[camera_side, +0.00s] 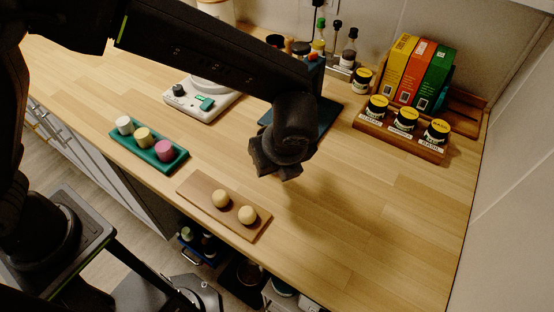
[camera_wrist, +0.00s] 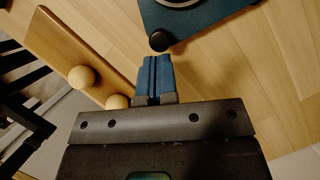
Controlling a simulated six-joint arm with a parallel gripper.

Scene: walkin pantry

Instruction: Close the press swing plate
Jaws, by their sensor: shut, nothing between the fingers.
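The press is a dark blue stand (camera_side: 331,112) on the counter, largely hidden behind my arm in the side view. In the wrist view a blue plate (camera_wrist: 215,16) with a pale-rimmed round part shows at the top edge, cut off by the frame. A black knob (camera_wrist: 160,40) sits at its near corner. I cannot tell which part is the swing plate or how far it stands open. My gripper (camera_side: 275,172) is above the counter, in front of the press. In the wrist view its blue fingers (camera_wrist: 155,62) are together and empty, just short of the knob in the picture.
A wooden board (camera_side: 232,207) with two dough balls lies near the front edge. A green tray (camera_side: 150,150) with three coloured pieces and a white scale (camera_side: 203,103) are left. A jar rack (camera_side: 400,136) and upright boxes (camera_side: 418,75) are back right. The right counter is clear.

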